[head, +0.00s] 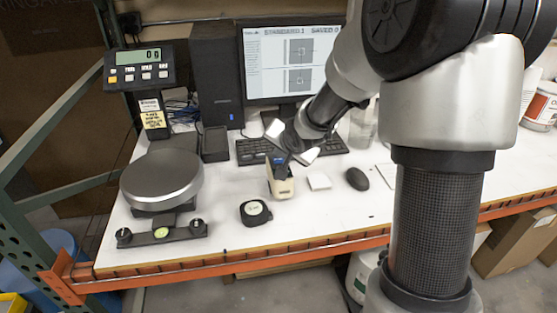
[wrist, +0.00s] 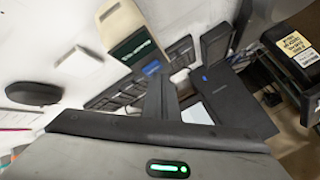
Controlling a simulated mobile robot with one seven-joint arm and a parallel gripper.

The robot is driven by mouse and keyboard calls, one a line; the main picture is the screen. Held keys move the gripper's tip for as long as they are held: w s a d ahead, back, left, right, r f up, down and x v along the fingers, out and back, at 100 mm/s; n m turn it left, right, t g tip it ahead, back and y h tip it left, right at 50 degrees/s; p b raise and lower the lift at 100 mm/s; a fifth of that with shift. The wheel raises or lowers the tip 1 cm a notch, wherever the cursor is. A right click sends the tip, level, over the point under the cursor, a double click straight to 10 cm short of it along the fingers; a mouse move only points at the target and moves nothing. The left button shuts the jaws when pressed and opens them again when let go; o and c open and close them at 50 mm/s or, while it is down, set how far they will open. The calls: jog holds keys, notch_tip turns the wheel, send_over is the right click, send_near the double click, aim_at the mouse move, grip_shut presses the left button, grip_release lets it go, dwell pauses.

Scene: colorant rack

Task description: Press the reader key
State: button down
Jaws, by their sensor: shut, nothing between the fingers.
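The reader, a small cream handheld device (head: 281,186) with a dark upper part, stands on the white bench in front of the keyboard. In the wrist view the reader (wrist: 118,20) shows a cream body, a dark green panel and a small blue patch at its end. I cannot tell for certain whether that patch is the key. My gripper (head: 283,158) is shut and empty, pointing down at the reader's top in the head view. In the wrist view its dark fingers (wrist: 162,92) appear beside the blue end; contact cannot be told.
A keyboard (head: 250,151), monitor (head: 290,60) and computer tower (head: 215,75) stand behind. A black mouse (head: 357,179) and white square block (head: 319,181) lie right of the reader. A round black gauge (head: 255,212) and a scale (head: 162,178) are left.

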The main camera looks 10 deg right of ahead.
jog(key=shift+f, duration=0.3)
jog(key=shift+r, duration=0.1)
dwell(0.3)
jog(key=shift+r+p, duration=0.65)
jog(key=shift+r, duration=0.05)
notch_tip(320, 180, up, 5)
jog(key=p, duration=0.4)
jog(key=shift+p, duration=0.4)
